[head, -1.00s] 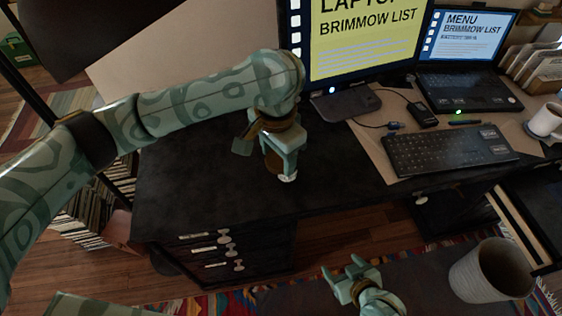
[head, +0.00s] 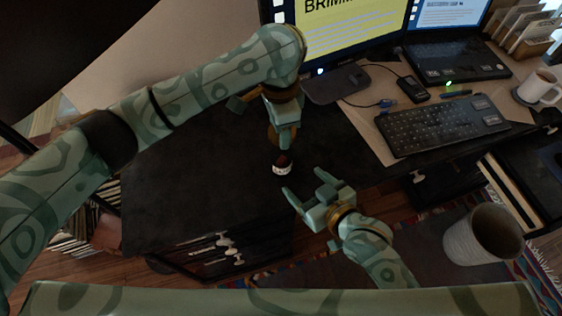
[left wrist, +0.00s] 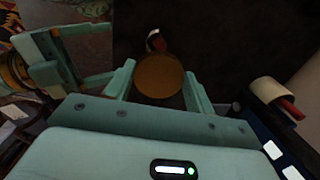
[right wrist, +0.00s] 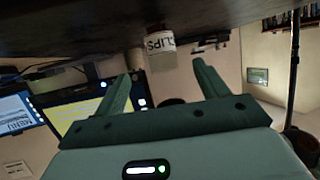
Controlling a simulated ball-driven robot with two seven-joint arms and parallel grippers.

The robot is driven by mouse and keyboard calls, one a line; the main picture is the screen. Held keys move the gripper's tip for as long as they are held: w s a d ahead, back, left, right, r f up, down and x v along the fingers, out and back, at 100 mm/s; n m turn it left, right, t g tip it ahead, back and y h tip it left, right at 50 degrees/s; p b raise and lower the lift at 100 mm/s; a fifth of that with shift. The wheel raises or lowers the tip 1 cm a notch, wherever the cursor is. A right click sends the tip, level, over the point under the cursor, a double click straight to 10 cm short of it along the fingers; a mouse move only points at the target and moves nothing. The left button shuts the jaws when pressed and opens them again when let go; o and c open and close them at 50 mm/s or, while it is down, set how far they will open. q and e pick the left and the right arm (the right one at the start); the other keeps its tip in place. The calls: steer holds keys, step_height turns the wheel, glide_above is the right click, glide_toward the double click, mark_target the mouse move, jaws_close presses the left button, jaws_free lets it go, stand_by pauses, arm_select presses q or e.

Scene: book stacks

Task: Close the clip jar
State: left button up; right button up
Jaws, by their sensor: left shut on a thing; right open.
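The small clip jar (head: 282,167) stands on the dark desk and has a white label. The label partly reads "CLIPS" in the right wrist view (right wrist: 160,48). My left gripper (head: 281,136) is shut on a round brown lid (left wrist: 159,76), which also shows in the head view (head: 271,137). The lid is above the jar; in the left wrist view it partly covers the jar (left wrist: 156,40), where something red shows. My right gripper (head: 304,182) is open and empty, its fingers pointing toward the jar from the front right, apart from it.
A monitor (head: 340,35), keyboard (head: 443,125), laptop (head: 455,62) and white mug (head: 539,88) stand to the right. A cable and small black box (head: 412,88) lie behind the keyboard. The desktop left of the jar is clear.

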steer(key=x, duration=1.1)
steer(key=shift+w+a, duration=0.15)
steer(key=shift+w, duration=0.05)
arm_select(q)
steer(key=shift+f, duration=0.1)
arm_select(e)
steer(key=c, duration=1.5)
arm_select(q)
glide_above(281, 162)
steer(key=w, duration=0.3)
steer(key=shift+s+a+f, duration=0.1)
steer(key=shift+s+f, duration=0.05)
steer(key=shift+f, duration=1.05)
steer(key=shift+s+a+f, duration=0.1)
steer(key=shift+f, duration=1.1)
arm_select(e)
steer(key=shift+o, duration=0.2)
arm_select(q)
steer(key=shift+f, duration=0.15)
steer(key=shift+s+f, duration=0.15)
steer(key=shift+f, duration=0.6)
arm_select(e)
steer(key=shift+s+r, duration=0.1)
steer(key=shift+s, duration=0.05)
arm_select(q)
steer(key=shift+f, duration=0.15)
arm_select(e)
steer(key=shift+w, duration=0.2)
steer(key=shift+s, duration=0.1)
